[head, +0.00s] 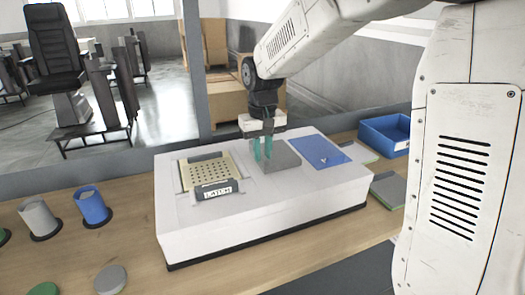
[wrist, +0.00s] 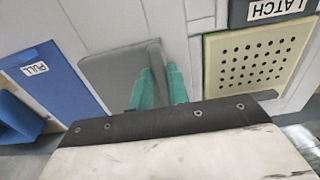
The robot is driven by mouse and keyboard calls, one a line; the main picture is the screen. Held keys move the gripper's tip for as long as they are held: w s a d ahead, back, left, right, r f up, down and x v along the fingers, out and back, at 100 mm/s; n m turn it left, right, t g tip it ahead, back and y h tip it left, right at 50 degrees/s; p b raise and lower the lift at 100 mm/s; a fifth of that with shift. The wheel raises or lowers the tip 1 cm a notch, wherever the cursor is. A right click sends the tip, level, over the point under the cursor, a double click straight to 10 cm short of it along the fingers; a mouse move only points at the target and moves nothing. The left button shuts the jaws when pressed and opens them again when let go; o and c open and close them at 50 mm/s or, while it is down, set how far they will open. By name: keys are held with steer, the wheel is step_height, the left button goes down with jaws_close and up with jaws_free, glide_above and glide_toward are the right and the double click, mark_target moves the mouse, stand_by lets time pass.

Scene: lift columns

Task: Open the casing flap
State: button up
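The white casing (head: 250,215) sits on a wooden bench. Its top carries a beige perforated panel (head: 208,170) with a dark block labelled LATCH (head: 217,190), a plain grey square piece (head: 284,158) and a blue panel (head: 320,151). In the wrist view the blue panel (wrist: 58,85) bears a PULL label (wrist: 35,69), and the LATCH block (wrist: 272,10) adjoins the perforated panel (wrist: 258,57). I cannot tell which part is the flap. Contact is unclear.
A blue bin (head: 385,135) stands behind the casing at the right. A grey-green flat piece (head: 388,190) lies right of the casing. Grey (head: 39,219) and blue (head: 92,206) cups and several discs are at the left. Bench in front of the casing is mostly clear.

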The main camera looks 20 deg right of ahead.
jaws_close()
